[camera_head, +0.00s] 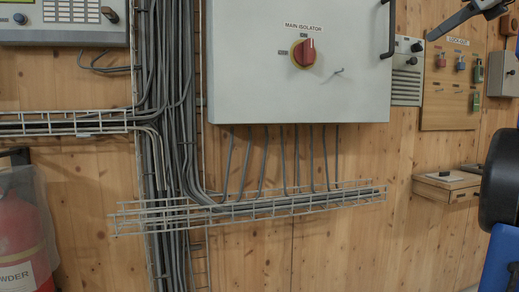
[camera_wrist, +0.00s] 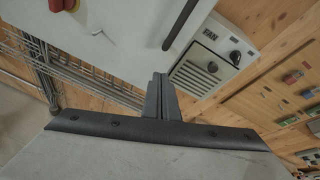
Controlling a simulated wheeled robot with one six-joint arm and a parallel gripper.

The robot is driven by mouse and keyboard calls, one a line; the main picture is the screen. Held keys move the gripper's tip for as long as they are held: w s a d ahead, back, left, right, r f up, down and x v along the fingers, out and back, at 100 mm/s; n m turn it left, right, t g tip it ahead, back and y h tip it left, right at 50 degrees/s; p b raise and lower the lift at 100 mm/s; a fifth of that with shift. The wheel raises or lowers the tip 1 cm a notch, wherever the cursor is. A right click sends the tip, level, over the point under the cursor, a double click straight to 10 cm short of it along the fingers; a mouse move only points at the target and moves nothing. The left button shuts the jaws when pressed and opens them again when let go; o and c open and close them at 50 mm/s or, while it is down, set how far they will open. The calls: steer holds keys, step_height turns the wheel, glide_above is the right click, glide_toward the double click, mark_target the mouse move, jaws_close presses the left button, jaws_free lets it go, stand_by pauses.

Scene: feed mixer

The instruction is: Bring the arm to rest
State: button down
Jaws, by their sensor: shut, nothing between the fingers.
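My gripper (camera_wrist: 161,80) shows in the wrist view with its two dark fingers together and nothing between them. It points toward the wall between the main isolator cabinet (camera_wrist: 110,45) and the fan control box (camera_wrist: 212,62). In the head view, a dark part of my arm with what looks like the gripper tip (camera_head: 432,36) reaches in from the top right, in front of the lock-out board. No gap to the wall can be judged from these views. The grey isolator cabinet (camera_head: 255,85) carries a red rotary switch (camera_head: 304,53).
The cabinet has a black door handle (camera_head: 390,28) on its right. The lock-out board (camera_head: 452,100) and a small wooden shelf (camera_head: 447,185) are farther right. A wire cable tray (camera_head: 250,208) runs below the cabinet. A red extinguisher (camera_head: 18,235) stands at lower left.

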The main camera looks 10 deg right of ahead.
steer(key=w+a+f+n+g, duration=0.1)
steer(key=a+f+n+g, duration=0.2)
steer(key=a+f+n, duration=0.95)
steer(key=w+a+f+n+g, duration=0.15)
steer(key=a+f, duration=0.65)
steer(key=f, duration=1.1)
steer(key=s+a+f+n+g, duration=0.1)
steer(key=s+a+f+n, duration=0.2)
steer(key=f, duration=0.9)
steer(key=s+a+f+n+g+h, duration=0.1)
steer(key=s+a+f+n, duration=0.3)
steer(key=s+f+n, duration=0.4)
steer(key=s+a+f+n+g, duration=0.2)
steer(key=s+f, duration=0.6)
steer(key=f, duration=1)
steer(key=a+n, duration=0.2)
steer(key=n, duration=0.1)
steer(key=shift+s+f+n, duration=0.15)
steer(key=shift+s+n, duration=0.2)
steer(key=shift+n, duration=0.05)
steer(key=shift+w+g, duration=0.1)
steer(key=shift+g, duration=0.15)
